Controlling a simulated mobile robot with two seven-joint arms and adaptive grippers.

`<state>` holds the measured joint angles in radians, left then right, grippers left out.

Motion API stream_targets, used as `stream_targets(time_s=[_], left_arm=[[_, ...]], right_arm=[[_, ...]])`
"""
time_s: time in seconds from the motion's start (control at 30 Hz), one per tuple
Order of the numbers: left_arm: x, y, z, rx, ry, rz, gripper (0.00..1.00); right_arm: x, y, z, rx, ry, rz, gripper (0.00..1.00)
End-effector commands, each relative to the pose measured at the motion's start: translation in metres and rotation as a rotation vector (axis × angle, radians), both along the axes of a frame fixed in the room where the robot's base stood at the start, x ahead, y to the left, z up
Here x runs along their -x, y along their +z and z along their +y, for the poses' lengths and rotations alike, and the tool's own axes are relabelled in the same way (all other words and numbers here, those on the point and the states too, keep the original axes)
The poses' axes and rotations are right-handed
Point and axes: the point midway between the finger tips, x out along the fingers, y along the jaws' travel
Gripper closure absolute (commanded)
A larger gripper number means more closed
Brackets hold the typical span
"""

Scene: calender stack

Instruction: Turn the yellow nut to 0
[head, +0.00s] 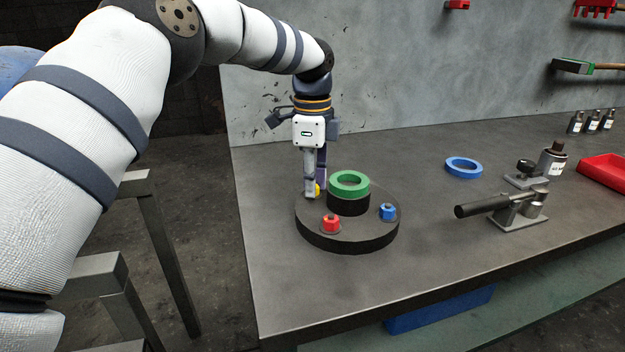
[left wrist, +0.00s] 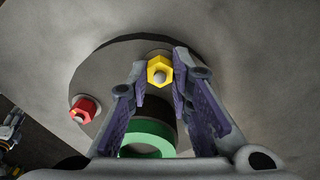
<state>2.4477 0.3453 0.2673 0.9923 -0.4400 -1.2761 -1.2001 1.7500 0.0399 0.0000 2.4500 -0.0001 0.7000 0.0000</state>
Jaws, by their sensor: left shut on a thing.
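The yellow nut (left wrist: 160,70) sits on a bolt near the rim of the round dark base (head: 350,236). My left gripper (left wrist: 160,75) points down at it, with one finger on each side of the nut, shut on it. In the head view the left gripper (head: 316,190) hides most of the yellow nut (head: 317,188). A red nut (head: 331,223) and a blue nut (head: 387,211) stand on the same base. A green ring (head: 349,183) lies on the black centre hub (head: 348,204). No 0 mark is legible. My right gripper is not in view.
A blue ring (head: 463,167) lies on the grey table (head: 300,290) to the right. A clamp with a black handle (head: 482,205), small bottles (head: 591,121) and a red tray (head: 606,169) are farther right. The table in front of the base is clear.

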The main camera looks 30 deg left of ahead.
Motion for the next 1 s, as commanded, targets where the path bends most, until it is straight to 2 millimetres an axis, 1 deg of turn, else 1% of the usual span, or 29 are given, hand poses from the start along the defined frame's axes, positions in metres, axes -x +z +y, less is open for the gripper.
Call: stream_targets(time_s=[0.43,0.47,0.5,0.77,0.87,0.97,1.0], left_arm=[[0.0,0.001,0.0,0.0,-0.007,-0.001,1.0],[0.0,0.001,0.0,0.0,-0.006,-0.001,0.74],[0.0,0.001,0.0,0.0,-0.006,-0.001,0.72],[0.0,0.001,0.0,0.0,-0.006,-0.001,0.72],[-0.001,0.011,0.0,-0.001,-0.005,-0.004,0.72],[-0.001,0.034,0.0,-0.001,-0.006,-0.006,0.72],[-0.001,0.046,0.0,-0.001,-0.006,-0.007,0.72]], right_arm=[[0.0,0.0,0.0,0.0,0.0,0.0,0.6],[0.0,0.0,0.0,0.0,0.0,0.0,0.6],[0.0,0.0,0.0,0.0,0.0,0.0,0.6],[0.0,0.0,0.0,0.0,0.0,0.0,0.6],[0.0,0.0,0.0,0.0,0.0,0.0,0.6],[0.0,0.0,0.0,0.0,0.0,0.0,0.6],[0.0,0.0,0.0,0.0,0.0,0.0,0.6]])
